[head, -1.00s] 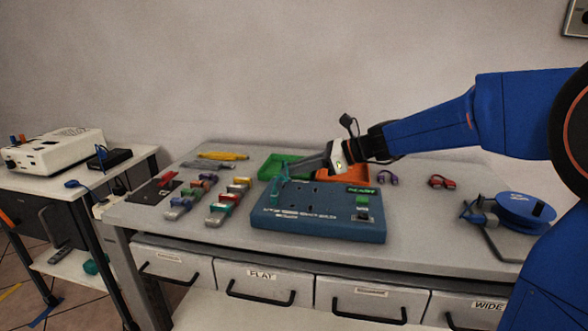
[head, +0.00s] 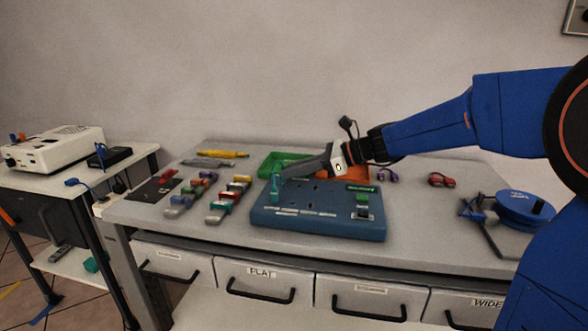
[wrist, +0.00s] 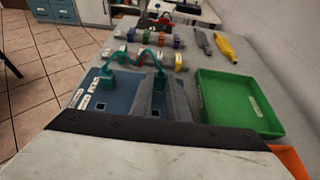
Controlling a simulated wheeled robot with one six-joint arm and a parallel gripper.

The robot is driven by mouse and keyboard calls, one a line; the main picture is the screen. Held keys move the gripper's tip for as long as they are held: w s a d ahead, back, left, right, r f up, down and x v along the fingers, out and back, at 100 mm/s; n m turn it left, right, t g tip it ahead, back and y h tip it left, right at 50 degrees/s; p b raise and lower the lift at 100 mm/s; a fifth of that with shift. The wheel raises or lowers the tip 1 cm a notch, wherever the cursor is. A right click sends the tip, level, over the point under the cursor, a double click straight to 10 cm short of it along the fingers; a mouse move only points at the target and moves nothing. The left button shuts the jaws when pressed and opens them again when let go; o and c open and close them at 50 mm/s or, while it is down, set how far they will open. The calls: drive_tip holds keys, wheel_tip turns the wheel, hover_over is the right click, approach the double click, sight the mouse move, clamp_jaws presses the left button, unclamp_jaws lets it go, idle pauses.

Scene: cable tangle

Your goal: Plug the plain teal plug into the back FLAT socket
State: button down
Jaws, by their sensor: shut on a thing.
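A blue socket board (head: 330,225) lies on the grey table, with dark openings in its top. My gripper (head: 281,175) reaches in from the right, low over the board's back left part, shut on the teal plug (head: 276,184). In the wrist view my gripper (wrist: 160,82) shows two grey fingers with a little teal between them; they hide most of the held plug. A teal cable (wrist: 135,52) arches from there to a teal piece (wrist: 107,80) standing on the board. I cannot tell whether the held plug touches a socket.
A green tray (wrist: 235,100) and an orange tray (head: 343,173) stand behind the board. Several coloured plugs (head: 228,200) lie in rows to its left. A green piece (head: 362,199) sits on the board's right side. A blue cable reel (head: 525,209) stands far right.

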drive_tip(key=shift+f, duration=0.55)
drive_tip(key=c, duration=1.6)
unclamp_jaws()
